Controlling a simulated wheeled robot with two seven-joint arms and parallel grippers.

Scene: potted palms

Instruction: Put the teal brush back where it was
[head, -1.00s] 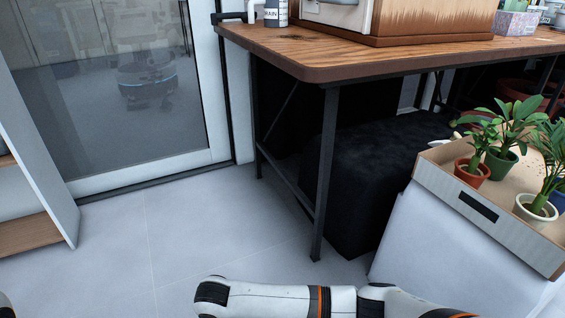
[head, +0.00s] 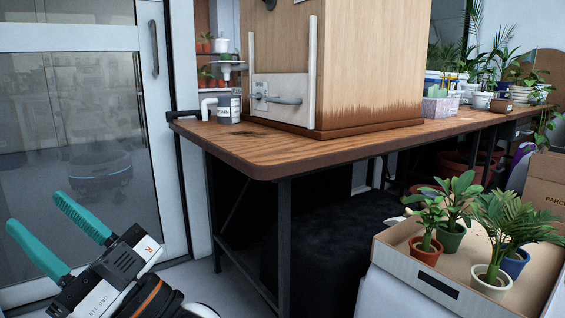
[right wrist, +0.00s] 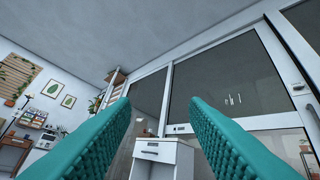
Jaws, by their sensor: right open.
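No teal brush can be made out in either view. My right gripper (head: 35,210) is at the lower left of the head view, in front of the glass door. Its two teal ribbed fingers point up and left, wide apart, with nothing between them. In the right wrist view, my right gripper (right wrist: 160,102) is also open and empty, facing the room's wall, ceiling and a white cabinet (right wrist: 165,152). My left gripper is not in view.
A wooden table (head: 235,143) bears a large wooden box (head: 375,65) and a can (head: 229,108) near its left corner. A cardboard tray (head: 415,278) of potted plants stands at lower right. A glass door (head: 60,190) is at left.

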